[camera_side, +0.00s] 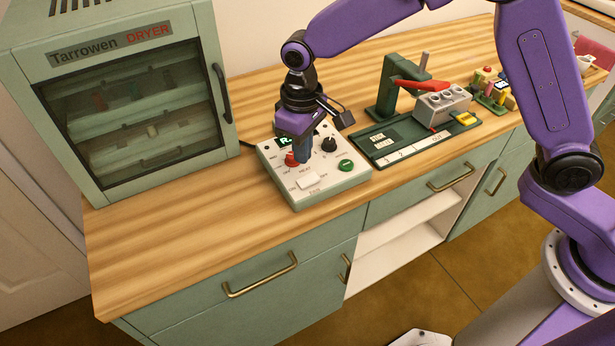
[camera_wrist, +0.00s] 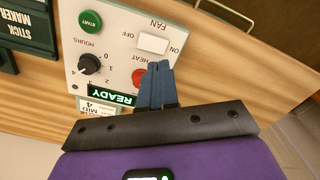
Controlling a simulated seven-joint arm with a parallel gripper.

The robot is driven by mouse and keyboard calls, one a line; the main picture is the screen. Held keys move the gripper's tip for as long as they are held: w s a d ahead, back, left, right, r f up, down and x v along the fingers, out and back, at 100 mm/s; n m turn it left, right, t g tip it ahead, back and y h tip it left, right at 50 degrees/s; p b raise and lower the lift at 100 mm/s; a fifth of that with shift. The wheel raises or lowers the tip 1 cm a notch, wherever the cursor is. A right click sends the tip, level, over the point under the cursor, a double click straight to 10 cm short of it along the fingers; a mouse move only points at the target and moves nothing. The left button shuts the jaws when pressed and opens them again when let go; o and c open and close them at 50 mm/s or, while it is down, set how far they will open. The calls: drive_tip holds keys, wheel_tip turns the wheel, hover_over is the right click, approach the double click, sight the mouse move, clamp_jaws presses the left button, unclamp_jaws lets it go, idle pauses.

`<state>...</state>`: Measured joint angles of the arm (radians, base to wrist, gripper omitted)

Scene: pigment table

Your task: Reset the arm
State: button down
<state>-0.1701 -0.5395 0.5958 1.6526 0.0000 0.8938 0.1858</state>
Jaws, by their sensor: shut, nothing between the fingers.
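My gripper (camera_side: 303,153) is shut and empty, its blue fingers pointing down over the control box (camera_side: 331,193). In the wrist view my gripper (camera_wrist: 158,68) has its fingers together beside the red knob (camera_wrist: 139,78); I cannot tell whether they touch it. The box carries a green button (camera_side: 346,165), a black hours dial (camera_side: 329,145), a white fan switch (camera_side: 309,182) and a red heat knob (camera_side: 291,160). Its display (camera_wrist: 112,95) reads READY in the wrist view.
A green dryer cabinet (camera_side: 221,130) with a closed glass door stands at the left. A dark green press (camera_side: 387,85) with a red lever and a grey block (camera_side: 441,107) stand to the right. Bare wooden counter (camera_side: 180,228) lies in front of the dryer.

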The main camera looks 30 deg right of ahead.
drive_tip(key=shift+r, duration=0.3)
drive_tip(key=s+d+r+n, duration=0.3)
drive_tip(key=s+d, duration=0.9)
drive_tip(key=s, duration=0.2)
drive_tip(key=s+d+r+n, duration=0.3)
drive_tip(key=s+d, duration=0.8)
drive_tip(key=s, duration=0.3)
drive_tip(key=shift+d+r+n, duration=0.25)
drive_tip(key=shift+d+n, duration=0.05)
drive_tip(key=shift+d, duration=0.1)
